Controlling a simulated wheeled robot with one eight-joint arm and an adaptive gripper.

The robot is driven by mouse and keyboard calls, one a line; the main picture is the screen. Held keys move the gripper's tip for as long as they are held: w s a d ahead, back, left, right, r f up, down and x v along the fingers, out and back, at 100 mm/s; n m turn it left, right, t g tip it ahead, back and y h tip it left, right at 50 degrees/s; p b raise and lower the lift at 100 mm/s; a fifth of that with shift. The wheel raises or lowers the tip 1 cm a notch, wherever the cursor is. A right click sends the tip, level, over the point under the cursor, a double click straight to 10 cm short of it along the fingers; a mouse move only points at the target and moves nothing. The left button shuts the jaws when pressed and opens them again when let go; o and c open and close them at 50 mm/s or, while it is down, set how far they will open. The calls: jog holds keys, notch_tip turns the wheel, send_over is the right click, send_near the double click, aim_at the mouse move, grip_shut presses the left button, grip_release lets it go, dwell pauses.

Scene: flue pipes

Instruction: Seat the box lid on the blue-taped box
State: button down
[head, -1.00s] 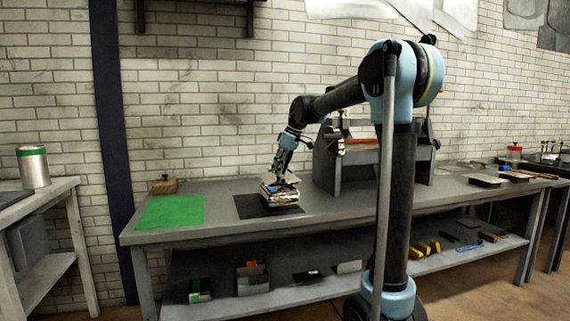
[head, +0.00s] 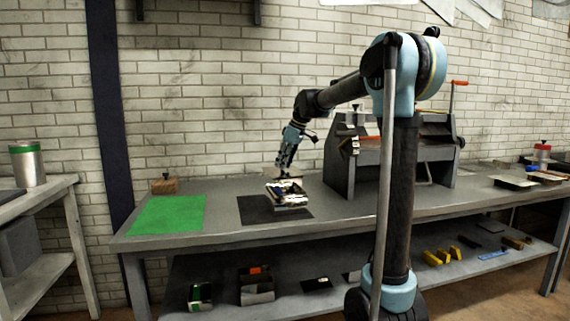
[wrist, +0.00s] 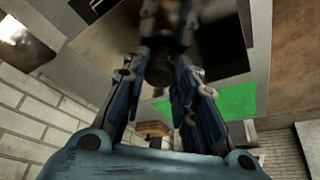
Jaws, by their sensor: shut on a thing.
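An open box (head: 287,194) full of mixed items stands on the black mat (head: 256,213) on the bench; its tape colour is too small to tell. My gripper (head: 284,165) is above and slightly left of the box, pointing down. It is shut on the knob of a thin, flat tan-grey lid (head: 276,171). The lid shows just above and behind the box's back left part; I cannot tell whether they touch. In the wrist view my gripper's fingers (wrist: 160,72) close around a dark knob, and they hide much of what lies beyond.
A green mat (head: 167,214) lies left of the black mat, with a small knobbed wooden block (head: 165,185) behind it. A large grey machine (head: 365,155) stands right of the box. The lower shelf holds a green-taped box (head: 200,296) and an open box (head: 257,287).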

aim_at(289, 171)
jog(key=shift+w+d, duration=0.15)
jog(key=shift+d, duration=0.4)
jog(key=shift+f, duration=0.2)
jog(key=shift+w+f, duration=0.1)
jog(key=shift+f, duration=3)
jog(key=c, duration=1.2)
grip_release()
jog(key=v, duration=1.1)
jog(key=shift+d+r, duration=0.25)
jog(key=shift+r, duration=0.1)
